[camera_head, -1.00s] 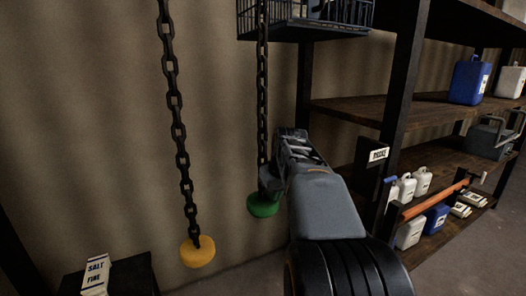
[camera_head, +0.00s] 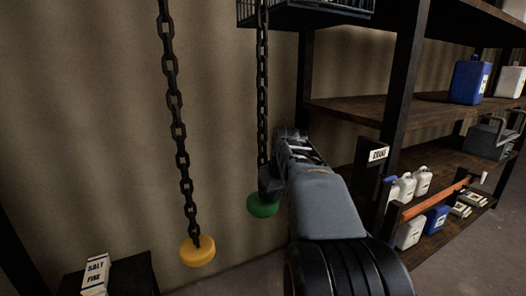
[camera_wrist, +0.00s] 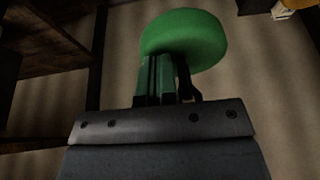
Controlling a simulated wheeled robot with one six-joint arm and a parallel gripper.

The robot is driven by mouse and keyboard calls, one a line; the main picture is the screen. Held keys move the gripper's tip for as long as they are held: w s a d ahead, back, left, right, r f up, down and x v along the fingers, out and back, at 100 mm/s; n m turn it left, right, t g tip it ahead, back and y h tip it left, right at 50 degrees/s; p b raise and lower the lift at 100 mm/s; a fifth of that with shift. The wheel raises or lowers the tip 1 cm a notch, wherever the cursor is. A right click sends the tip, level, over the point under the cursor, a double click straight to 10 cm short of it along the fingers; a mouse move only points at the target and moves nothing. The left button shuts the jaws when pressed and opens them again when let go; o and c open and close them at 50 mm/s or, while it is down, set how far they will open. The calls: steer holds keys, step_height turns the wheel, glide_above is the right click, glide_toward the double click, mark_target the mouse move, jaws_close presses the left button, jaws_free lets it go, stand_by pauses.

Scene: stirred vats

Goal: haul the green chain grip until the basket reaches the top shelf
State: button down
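The green chain grip (camera_head: 263,206) is a round green knob at the lower end of a dark chain (camera_head: 262,90). It also shows large above the fingers in the wrist view (camera_wrist: 185,38). My gripper (camera_head: 270,180) is at the chain's lower end, just above the knob, and looks shut there; the fingers partly hide the chain. The dark wire basket (camera_head: 305,17) hangs at the top of the head view, left of the shelf post, and its upper part is out of frame. The upper shelf (camera_head: 475,20) shows at top right.
A yellow grip (camera_head: 197,251) hangs on another chain to the left. A box marked salt (camera_head: 95,274) stands on a dark stand (camera_head: 135,275) at lower left. Shelving on the right holds a blue jug (camera_head: 468,80), white bottles and an orange bar (camera_head: 435,201).

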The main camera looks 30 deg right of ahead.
mark_target(274, 211)
steer(key=shift+f+b, duration=2.55)
steer(key=shift+f, duration=0.65)
steer(key=shift+r+p, duration=2.8)
steer(key=shift+r, duration=0.65)
step_height(274, 211, up, 5)
steer(key=p, duration=0.4)
steer(key=shift+p, duration=0.3)
